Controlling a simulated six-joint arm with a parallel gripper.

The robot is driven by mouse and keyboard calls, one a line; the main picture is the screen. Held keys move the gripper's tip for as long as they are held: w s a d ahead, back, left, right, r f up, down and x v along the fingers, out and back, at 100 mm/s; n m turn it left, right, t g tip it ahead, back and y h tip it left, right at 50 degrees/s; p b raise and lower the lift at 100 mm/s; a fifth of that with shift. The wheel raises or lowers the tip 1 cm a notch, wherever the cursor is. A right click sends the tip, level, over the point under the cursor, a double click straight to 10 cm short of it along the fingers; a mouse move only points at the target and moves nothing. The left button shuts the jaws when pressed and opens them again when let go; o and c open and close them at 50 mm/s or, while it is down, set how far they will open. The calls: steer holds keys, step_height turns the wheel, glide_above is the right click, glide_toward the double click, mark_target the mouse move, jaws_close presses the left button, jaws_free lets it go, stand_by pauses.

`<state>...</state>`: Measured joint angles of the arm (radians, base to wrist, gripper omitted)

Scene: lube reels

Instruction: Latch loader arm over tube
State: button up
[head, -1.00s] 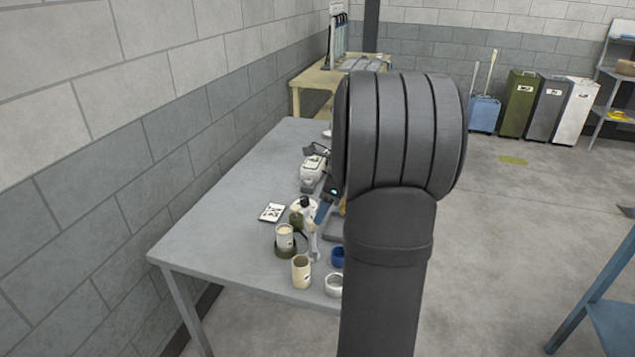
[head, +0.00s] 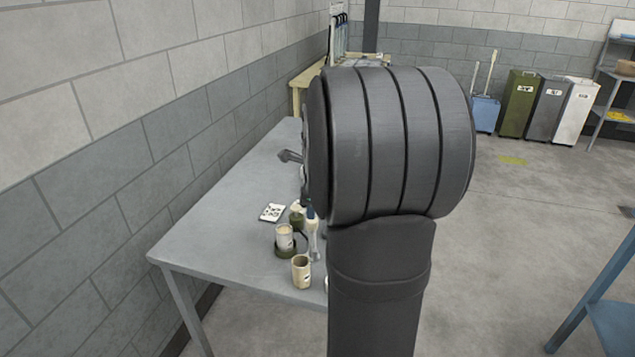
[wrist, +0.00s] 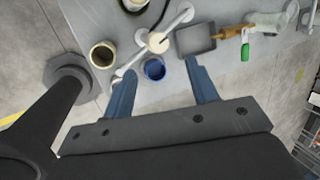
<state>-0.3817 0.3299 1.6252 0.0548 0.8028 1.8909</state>
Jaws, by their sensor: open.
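My gripper (wrist: 160,72) is open in the wrist view, with two blue fingers spread wide and nothing between them. A pale rod-like arm (wrist: 179,22), possibly the loader arm, runs diagonally beyond the fingertips, beside a round cream top (wrist: 158,42). I cannot tell whether that top is the tube or whether the arm is latched. In the head view, a cream cylinder (head: 284,234) stands upright in an olive holder (head: 288,253), beside a pale upright piece with a blue top (head: 312,226). My arm hides the gripper in the head view.
A blue cup (wrist: 154,69) and a cream cup (wrist: 102,54) stand near the fingers. A grey tray (wrist: 196,40) with a wooden-handled tool (wrist: 230,33) lies at right. A white card (head: 272,212) lies on the grey table (head: 215,225). The table's left part is clear.

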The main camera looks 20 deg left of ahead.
steer(key=v, duration=0.8)
